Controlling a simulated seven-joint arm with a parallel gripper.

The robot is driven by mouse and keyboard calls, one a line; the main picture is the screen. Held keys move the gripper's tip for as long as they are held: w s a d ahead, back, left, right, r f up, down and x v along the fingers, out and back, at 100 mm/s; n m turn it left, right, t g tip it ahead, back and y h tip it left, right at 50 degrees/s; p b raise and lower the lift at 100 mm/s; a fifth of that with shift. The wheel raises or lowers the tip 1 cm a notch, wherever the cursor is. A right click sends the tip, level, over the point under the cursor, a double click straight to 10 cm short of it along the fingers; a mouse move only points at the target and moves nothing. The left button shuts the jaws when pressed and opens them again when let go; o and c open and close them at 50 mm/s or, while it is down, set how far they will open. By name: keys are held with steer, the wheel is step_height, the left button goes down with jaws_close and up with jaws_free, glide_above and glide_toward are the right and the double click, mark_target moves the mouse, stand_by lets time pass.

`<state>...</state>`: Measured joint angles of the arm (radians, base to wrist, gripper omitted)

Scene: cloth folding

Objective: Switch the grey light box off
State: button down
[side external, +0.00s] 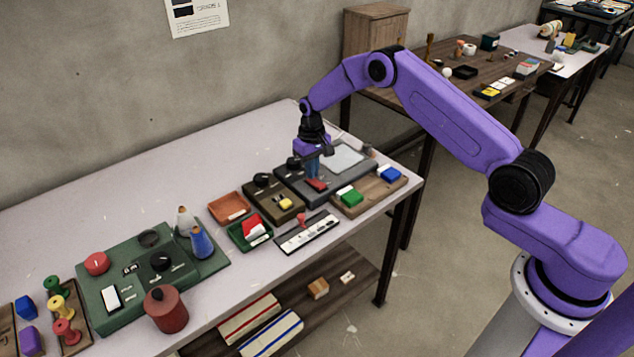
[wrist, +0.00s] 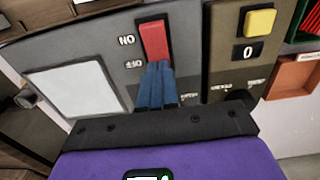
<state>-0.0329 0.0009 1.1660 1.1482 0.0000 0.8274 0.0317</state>
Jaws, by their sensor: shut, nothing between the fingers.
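The grey light box (side external: 290,184) lies flat on the table below my gripper. It has a pale, whitish panel (side external: 343,158) and a red switch (side external: 317,185). In the wrist view the box (wrist: 112,50) shows its panel (wrist: 75,88) at left and the red switch (wrist: 154,40) at centre top, with two small white labels beside it. My gripper (wrist: 157,66) is shut and empty, its blue fingers pointing down. The fingertips overlap the near end of the switch in the wrist view and hide that part. I cannot tell whether they touch it.
A brown-olive box with a yellow button (side external: 286,204) stands close beside the light box. A wooden board with green and blue blocks (side external: 377,192) lies in front. An orange tray (side external: 229,207) and a green control board (side external: 120,255) are further left. The table's back is clear.

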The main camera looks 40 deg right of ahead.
mark_target(311, 181)
step_height(311, 181, up, 6)
stand_by(0.8)
steer(key=shift+r, duration=0.1)
steer(key=s+a+r+n, duration=0.3)
steer(key=s+a+r, duration=0.35)
steer(key=s, duration=0.35)
steer(key=s+a+r+n, duration=0.3)
steer(key=s+a+r, duration=0.3)
steer(key=s, duration=0.4)
steer(key=s+d+r+n, duration=0.1)
steer(key=s+d+n, duration=0.2)
steer(key=s, duration=1)
steer(key=s+d+r+n, duration=0.2)
steer(key=s+d, duration=0.4)
steer(key=s, duration=0.7)
steer(key=shift+s+r+n, duration=0.2)
steer(key=shift+r+n, duration=0.05)
steer(key=shift+n, duration=0.55)
steer(key=shift+d, duration=0.1)
